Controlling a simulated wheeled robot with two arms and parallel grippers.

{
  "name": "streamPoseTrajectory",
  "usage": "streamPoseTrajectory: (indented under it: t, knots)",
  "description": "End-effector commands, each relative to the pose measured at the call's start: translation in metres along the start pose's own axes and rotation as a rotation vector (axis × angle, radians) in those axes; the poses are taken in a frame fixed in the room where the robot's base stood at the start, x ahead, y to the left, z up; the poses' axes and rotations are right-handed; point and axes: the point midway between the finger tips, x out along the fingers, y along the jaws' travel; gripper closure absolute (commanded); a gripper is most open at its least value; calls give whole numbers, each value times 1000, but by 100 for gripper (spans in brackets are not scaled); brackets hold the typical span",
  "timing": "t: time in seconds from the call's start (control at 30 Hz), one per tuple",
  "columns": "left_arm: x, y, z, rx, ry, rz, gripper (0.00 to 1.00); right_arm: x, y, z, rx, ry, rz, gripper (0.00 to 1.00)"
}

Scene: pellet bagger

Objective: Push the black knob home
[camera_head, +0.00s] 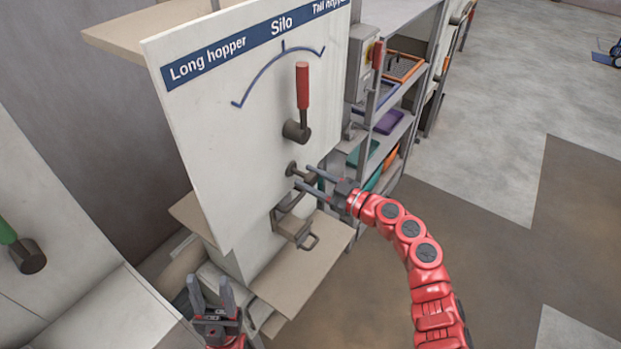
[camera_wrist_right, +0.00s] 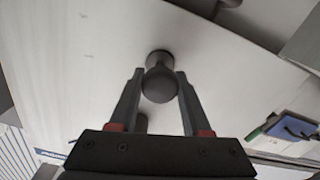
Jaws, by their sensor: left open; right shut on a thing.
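The black knob (camera_head: 309,175) is a dark rounded knob on a short stem on the white panel (camera_head: 225,130), below the red-handled lever. It stands out from the panel face. In the right wrist view the knob (camera_wrist_right: 158,84) sits between the two fingers, with its stem and base behind it. My right gripper (camera_head: 308,178) is shut on the knob, coming from the right, and its fingers hide part of it in the head view. My left gripper (camera_head: 210,292) is open and empty at the bottom, low and away from the panel.
The red-handled lever (camera_head: 303,90) points up under a curved scale marked Silo. A beige shelf (camera_head: 310,265) and a metal spout with a handle (camera_head: 293,228) are below the knob. A rack of coloured trays (camera_head: 390,120) stands to the right. A green-handled lever (camera_head: 25,250) is at far left.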

Motion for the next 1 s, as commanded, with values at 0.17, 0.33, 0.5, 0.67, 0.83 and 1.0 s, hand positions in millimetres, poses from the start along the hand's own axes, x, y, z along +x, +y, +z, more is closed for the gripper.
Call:
streamPoseTrajectory:
  t: [0.17, 0.33, 0.5, 0.67, 0.83, 1.0]
  knots:
    - [0, 0, 0, 0, 0, 0, 50, 0, 0, -1, 0, 1, 1, 100]
    - [0, 0, 0, 0, 0, 0, 50, 0, 0, -1, 0, 1, 1, 100]
    - [6, 0, -1, 0, 0, 0, 50, 9, 1, -4, 1, 3, -1, 100]
    - [14, -1, -2, 0, 0, 0, 50, 25, 2, -5, 1, 4, 1, 100]
    - [13, -1, -2, 0, 0, 0, 50, 27, 1, -3, -2, 5, 3, 100]
    - [13, -1, -2, 0, 0, 0, 50, 27, 2, -3, -2, 6, 3, 41]
